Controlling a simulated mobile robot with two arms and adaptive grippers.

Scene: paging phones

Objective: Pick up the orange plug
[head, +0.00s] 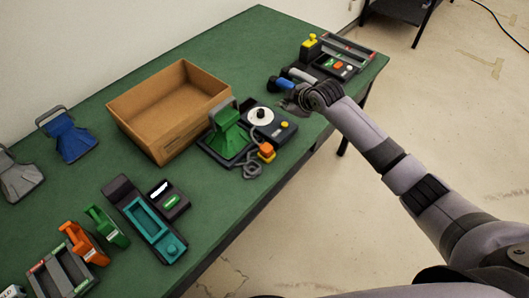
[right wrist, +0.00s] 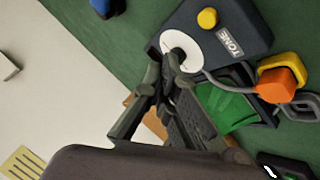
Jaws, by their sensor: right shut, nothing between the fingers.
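The orange plug (head: 266,148) sits by the table's right edge, beside a grey coiled cord and in front of the black device with a white dial (head: 262,116). A yellow part touches it. The plug also shows at the right of the right wrist view (right wrist: 277,86), with the yellow part above it. My right gripper (head: 290,105) is above the table's right edge, beyond the dial device and apart from the plug. In the right wrist view its fingers (right wrist: 166,62) are shut and empty, overlapping the white dial. My left gripper is not in view.
A green cradle (head: 229,135) stands beside the dial device. An open cardboard box (head: 168,105) is to its left. A blue-handled tool (head: 281,84) and a button unit (head: 338,66) lie at the far end.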

